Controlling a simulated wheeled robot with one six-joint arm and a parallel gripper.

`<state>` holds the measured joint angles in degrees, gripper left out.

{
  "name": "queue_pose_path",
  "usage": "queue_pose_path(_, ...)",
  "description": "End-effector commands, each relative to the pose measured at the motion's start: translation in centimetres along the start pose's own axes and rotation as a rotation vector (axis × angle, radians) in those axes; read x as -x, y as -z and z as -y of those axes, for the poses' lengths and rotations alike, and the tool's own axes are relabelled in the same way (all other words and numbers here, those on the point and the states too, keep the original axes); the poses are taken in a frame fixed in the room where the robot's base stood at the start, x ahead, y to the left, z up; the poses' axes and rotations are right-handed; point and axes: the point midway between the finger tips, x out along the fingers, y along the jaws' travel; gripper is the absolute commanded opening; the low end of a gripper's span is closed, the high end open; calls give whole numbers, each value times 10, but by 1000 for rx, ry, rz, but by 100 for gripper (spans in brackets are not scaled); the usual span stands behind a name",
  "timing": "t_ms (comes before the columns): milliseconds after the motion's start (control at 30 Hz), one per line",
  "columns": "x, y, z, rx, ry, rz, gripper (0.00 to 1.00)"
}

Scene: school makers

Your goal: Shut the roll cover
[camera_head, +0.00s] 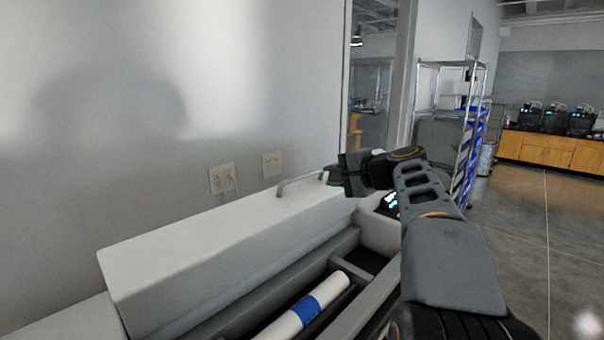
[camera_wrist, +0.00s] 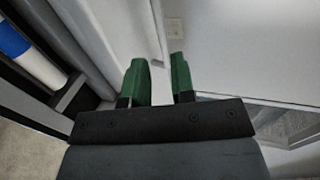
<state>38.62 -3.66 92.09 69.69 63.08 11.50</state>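The roll cover (camera_head: 215,250) is a long white lid. It stands raised along the back of the printer, and the bay below it is open. A thin metal handle (camera_head: 300,180) sits on the cover near its right end. A white roll with a blue band (camera_head: 307,308) lies in the open bay; part of it also shows at the left of the wrist view (camera_wrist: 25,50). My gripper (camera_head: 331,175) is at the right end of the handle. In the wrist view its two green fingers (camera_wrist: 159,68) are apart, with the handle's bar (camera_wrist: 158,40) showing just beyond the gap; contact cannot be told.
A grey wall with outlets (camera_head: 222,179) stands close behind the cover. A lit control panel (camera_head: 389,203) is at the printer's right end, partly behind my arm. A wire rack (camera_head: 468,130) and wooden cabinets (camera_head: 550,148) stand farther right, beyond open floor.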

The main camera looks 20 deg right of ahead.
Motion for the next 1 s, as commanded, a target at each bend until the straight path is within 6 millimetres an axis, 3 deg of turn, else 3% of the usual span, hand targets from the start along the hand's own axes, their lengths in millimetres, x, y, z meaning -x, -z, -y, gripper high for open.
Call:
queue_pose_path(200,-44,-1,2,-2,-3,4,24)
queue_pose_path(500,-90,0,1,0,-3,1,24)
queue_pose_path(700,-104,0,0,2,-3,-1,24)
queue_pose_path(1000,-108,0,-1,2,-3,-2,24)
